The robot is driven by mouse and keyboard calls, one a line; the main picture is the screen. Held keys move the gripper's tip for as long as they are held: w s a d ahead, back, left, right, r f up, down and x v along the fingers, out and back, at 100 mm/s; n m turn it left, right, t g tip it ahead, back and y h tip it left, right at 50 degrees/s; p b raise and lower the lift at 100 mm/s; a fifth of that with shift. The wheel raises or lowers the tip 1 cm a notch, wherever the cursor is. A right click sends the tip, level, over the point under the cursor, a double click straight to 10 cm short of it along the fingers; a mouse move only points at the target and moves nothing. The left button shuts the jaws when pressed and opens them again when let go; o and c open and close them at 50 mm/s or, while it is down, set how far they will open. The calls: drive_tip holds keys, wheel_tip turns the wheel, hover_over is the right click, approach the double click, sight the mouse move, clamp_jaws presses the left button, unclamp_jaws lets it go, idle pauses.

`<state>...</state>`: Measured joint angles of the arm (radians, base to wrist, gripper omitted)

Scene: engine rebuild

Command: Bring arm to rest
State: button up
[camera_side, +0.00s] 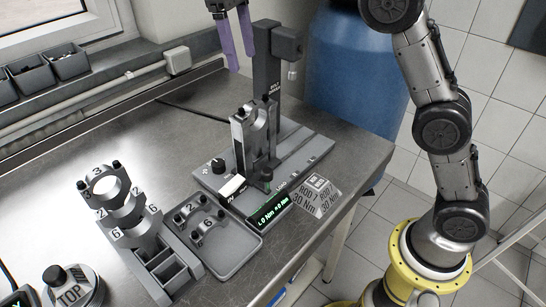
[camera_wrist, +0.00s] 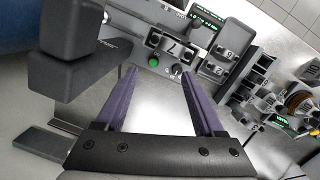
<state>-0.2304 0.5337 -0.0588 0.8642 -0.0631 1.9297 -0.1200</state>
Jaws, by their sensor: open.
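My gripper (camera_side: 232,42) hangs in the air at the top of the side view, above the far part of the bench and left of the dark press column. Its two purple fingers are apart with nothing between them. In the wrist view my gripper (camera_wrist: 160,95) is also open and empty, with bare bench top showing between the fingers. My arm stands at the right on a yellow base.
A grey fixture (camera_side: 296,150) with a dark column (camera_side: 267,70) holds an upright connecting rod (camera_side: 252,135). A tray (camera_side: 228,262) holds bearing caps. A rack of rods (camera_side: 125,215) stands left. A blue barrel (camera_side: 355,75) is behind the bench.

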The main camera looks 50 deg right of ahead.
drive_tip(key=s+d+r+m+t, duration=0.15)
drive_tip(key=s+d, duration=0.25)
drive_tip(key=s, duration=0.5)
drive_tip(key=s+d+r+m+t, duration=0.1)
drive_tip(key=s+d+r+t, duration=0.2)
drive_tip(key=s, duration=0.6)
drive_tip(key=s+d+f+t, duration=0.1)
drive_tip(key=s+f, duration=0.4)
drive_tip(key=f, duration=0.3)
drive_tip(key=s+d+f+m+t+y, duration=0.1)
drive_tip(key=s+f, duration=0.4)
drive_tip(key=f, duration=0.3)
